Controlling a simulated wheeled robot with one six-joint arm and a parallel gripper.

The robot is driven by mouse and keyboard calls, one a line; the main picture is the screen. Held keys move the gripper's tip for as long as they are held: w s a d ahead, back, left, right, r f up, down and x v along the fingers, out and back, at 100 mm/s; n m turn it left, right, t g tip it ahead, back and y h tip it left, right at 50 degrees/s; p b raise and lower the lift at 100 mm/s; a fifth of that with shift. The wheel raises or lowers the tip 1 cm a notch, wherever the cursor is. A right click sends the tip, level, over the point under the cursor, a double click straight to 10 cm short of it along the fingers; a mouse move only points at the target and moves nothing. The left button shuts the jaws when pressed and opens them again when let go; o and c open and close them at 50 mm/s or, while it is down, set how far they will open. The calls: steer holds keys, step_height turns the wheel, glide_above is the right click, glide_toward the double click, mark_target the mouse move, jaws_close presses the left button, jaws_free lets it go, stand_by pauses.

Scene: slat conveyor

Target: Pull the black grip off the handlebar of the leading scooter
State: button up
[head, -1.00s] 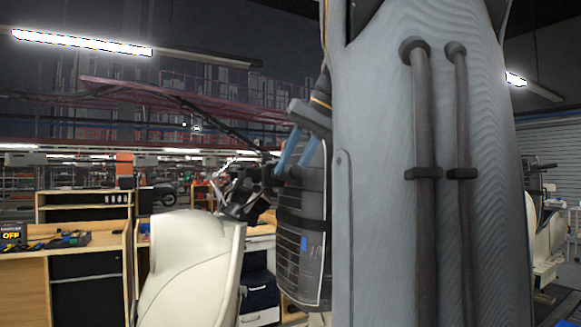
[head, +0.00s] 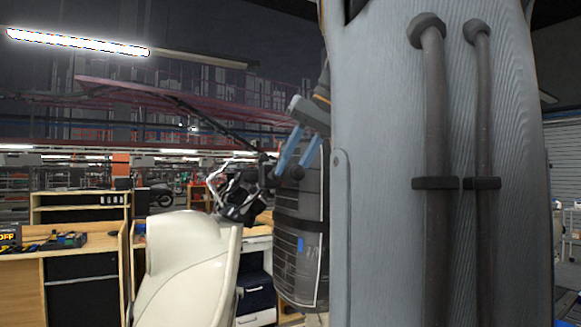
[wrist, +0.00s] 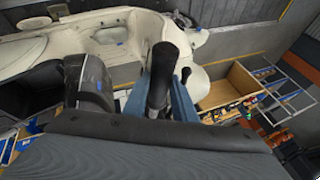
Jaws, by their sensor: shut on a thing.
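The leading scooter (head: 182,262) is cream, with its front shield at the lower left of the head view and its body across the top of the wrist view (wrist: 118,36). Its black handlebar (head: 240,204) stands above the shield with bare cables and levers. The black grip (wrist: 162,76) shows upright in the middle of the wrist view. My gripper (head: 289,174) has blue fingers, shut on the grip at the handlebar's right end. The fingers hide part of the grip, and I cannot tell whether it has slid along the bar.
A dark wrapped cylinder (head: 300,250) stands just below and behind my gripper. Wooden workbenches (head: 75,245) with drawers stand behind the scooter at left. My grey arm blocks most of the right side of the head view.

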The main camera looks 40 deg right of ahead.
mark_target(299, 170)
steer(key=shift+s, duration=0.1)
steer(key=shift+s+a+r, duration=0.1)
steer(key=shift+s+a, duration=0.2)
steer(key=shift+s, duration=0.35)
steer(key=shift+s+a, duration=0.25)
steer(key=shift+s, duration=0.4)
steer(key=shift+s, duration=0.1)
steer(key=shift+s+a+r, duration=0.1)
steer(key=shift+s+a, duration=0.15)
steer(key=shift+s, duration=0.4)
steer(key=shift+s+a, duration=0.25)
steer(key=shift+s, duration=0.4)
steer(key=shift+s, duration=0.1)
steer(key=shift+s+a+r+p, duration=0.1)
steer(key=shift+s+a+p, duration=0.2)
steer(key=shift+s, duration=0.35)
steer(key=shift+s+a+r+p, duration=0.1)
steer(key=shift+s+a+p, duration=0.15)
steer(key=shift+s, duration=0.4)
steer(key=shift+s, duration=0.1)
steer(key=shift+s+a, duration=0.2)
steer(key=shift+s, duration=0.3)
